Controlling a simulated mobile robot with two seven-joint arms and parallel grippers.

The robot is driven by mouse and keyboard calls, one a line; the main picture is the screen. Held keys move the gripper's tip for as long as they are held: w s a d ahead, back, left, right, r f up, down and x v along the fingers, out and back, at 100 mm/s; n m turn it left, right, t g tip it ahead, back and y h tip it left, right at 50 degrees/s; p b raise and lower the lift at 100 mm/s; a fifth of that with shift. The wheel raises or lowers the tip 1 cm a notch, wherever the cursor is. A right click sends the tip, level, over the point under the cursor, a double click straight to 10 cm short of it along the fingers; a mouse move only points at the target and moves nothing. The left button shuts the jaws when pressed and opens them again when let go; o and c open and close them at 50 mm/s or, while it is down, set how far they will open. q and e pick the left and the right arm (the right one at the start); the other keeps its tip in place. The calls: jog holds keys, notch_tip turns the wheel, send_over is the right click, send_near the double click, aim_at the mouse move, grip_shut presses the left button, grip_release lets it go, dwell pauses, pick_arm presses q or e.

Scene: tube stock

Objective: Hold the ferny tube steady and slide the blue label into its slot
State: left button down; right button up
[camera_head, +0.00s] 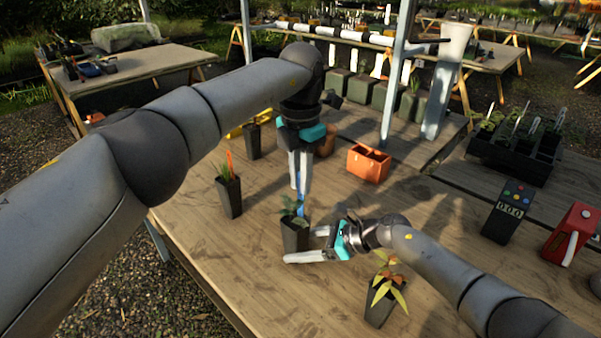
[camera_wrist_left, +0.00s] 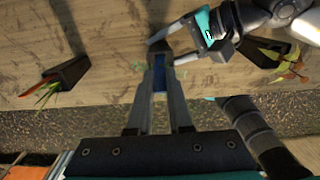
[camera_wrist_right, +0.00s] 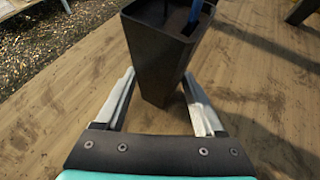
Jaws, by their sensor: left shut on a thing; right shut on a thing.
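The ferny tube (camera_head: 296,237) is a black, tapered square pot with dark green leaves, standing upright mid-table. My right gripper (camera_head: 307,246) is shut on its sides from the right, low over the table; the tube also shows between the fingers in the right wrist view (camera_wrist_right: 160,60). My left gripper (camera_head: 299,186) points down above the tube and is shut on the blue label (camera_head: 300,207). The label shows between the left fingers (camera_wrist_left: 159,68). In the right wrist view the label's lower end (camera_wrist_right: 195,10) is at the slot by the tube's rim; its depth is unclear.
A tube with grassy leaves and an orange label (camera_head: 231,196) stands left. A tube with yellow-red leaves (camera_head: 380,308) stands near my right forearm. An orange container (camera_head: 368,166) is behind, a keypad device (camera_head: 508,212) and a red object (camera_head: 571,234) right. Bare table lies between.

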pick_arm(q)
jog(key=shift+f, duration=1.65)
jog(key=shift+f, duration=0.2)
jog(key=c, duration=0.8)
grip_release()
jog(key=shift+o, duration=0.2)
notch_tip(320, 180, up, 12)
jog(key=shift+f, duration=0.1)
pick_arm(e)
jog(key=o, duration=1)
